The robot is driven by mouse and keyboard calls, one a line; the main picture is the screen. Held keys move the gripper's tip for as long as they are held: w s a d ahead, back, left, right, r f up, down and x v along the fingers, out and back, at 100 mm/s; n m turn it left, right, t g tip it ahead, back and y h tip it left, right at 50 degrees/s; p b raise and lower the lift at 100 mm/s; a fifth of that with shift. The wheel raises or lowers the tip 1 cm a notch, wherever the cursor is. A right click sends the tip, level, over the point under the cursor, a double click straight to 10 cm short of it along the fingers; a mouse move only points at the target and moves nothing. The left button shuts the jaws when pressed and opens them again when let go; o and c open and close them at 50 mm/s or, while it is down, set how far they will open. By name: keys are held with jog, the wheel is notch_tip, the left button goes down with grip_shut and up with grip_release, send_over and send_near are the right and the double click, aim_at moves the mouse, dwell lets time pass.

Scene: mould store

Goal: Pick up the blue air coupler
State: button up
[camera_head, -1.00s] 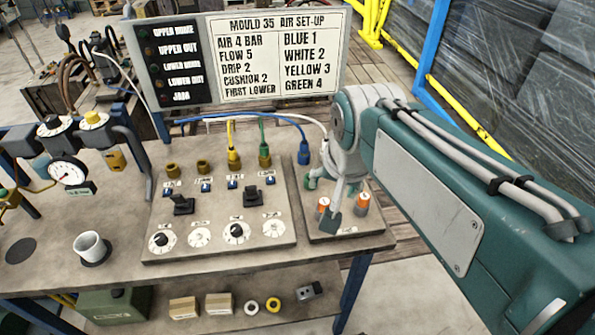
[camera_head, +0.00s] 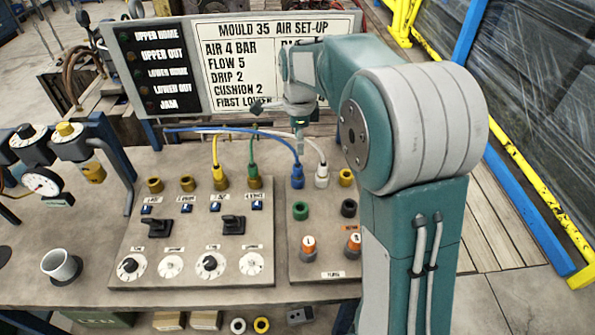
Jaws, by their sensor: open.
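The blue air coupler (camera_head: 297,178) stands upright at the back left of the small right-hand panel, with a blue hose running from its top to the left. The white coupler (camera_head: 321,177) stands close beside it on the right. My gripper (camera_head: 279,118) is open and empty, in front of the sign in the picture and above the couplers. One finger points left; the other hangs down near the blue and white hoses. The frame does not show whether that finger touches a hose. The blue coupler's body is in clear view.
Yellow (camera_head: 220,177) and green (camera_head: 254,176) couplers stand on the larger panel to the left. A bare brass port (camera_head: 345,177) is right of the white coupler. The sign board (camera_head: 150,65) stands behind. A white cup (camera_head: 61,266) is at the bench's left.

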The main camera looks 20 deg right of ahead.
aim_at(297, 163)
notch_tip(297, 163, down, 3)
jog(key=shift+r, duration=0.1)
jog(key=f, duration=0.6)
jog(key=shift+a, duration=0.2)
grip_shut()
